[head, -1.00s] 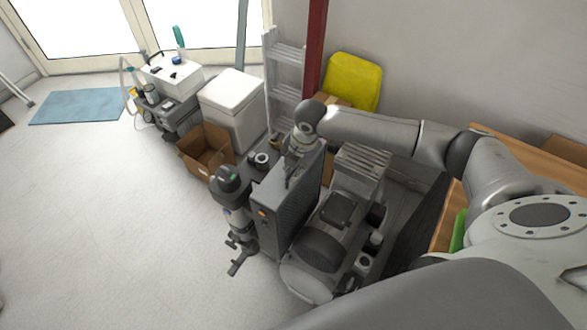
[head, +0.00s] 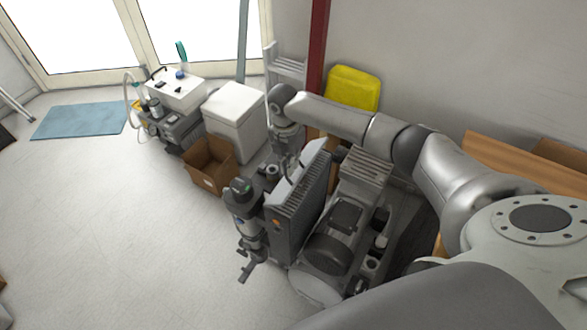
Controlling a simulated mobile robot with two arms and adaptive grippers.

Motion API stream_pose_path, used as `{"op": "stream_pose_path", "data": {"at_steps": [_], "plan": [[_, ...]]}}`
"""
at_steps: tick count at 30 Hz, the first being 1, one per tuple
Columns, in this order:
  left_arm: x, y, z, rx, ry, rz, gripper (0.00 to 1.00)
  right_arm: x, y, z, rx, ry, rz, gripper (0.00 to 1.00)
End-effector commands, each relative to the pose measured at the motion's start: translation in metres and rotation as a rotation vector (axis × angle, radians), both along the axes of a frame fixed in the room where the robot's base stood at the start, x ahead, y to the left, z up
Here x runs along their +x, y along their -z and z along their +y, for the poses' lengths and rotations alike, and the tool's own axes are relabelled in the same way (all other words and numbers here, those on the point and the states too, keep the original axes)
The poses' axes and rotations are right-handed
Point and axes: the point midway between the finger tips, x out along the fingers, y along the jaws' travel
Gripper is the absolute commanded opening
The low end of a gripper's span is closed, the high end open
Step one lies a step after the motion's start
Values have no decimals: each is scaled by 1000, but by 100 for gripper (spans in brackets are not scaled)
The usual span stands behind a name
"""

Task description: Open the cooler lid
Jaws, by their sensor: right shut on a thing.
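My right gripper (head: 291,160) reaches down from above at the far part of this panel. It is shut on the lid, though the fingertips are small and the exact grip point is hard to see. My left gripper is not in view.
A compressor (head: 325,252) stands close on the right. A filter unit with a dark cap (head: 241,187) stands at the cooler's left front.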

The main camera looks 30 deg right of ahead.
Motion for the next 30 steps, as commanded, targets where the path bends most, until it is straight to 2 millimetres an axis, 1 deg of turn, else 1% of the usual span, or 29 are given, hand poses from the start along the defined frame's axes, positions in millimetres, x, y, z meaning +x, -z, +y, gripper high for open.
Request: {"op": "stream_pose_path", "data": {"at_steps": [1,9,16,25,26,30], "plan": [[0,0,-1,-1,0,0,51,3,4,7,6,-2,1,0],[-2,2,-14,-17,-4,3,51,16,6,16,5,-4,8,0],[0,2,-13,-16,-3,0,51,13,7,13,1,-4,13,30],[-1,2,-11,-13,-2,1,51,14,5,13,2,-3,9,30],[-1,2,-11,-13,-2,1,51,13,7,14,1,-3,15,30],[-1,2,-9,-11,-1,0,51,16,4,16,2,-3,13,30]]}}
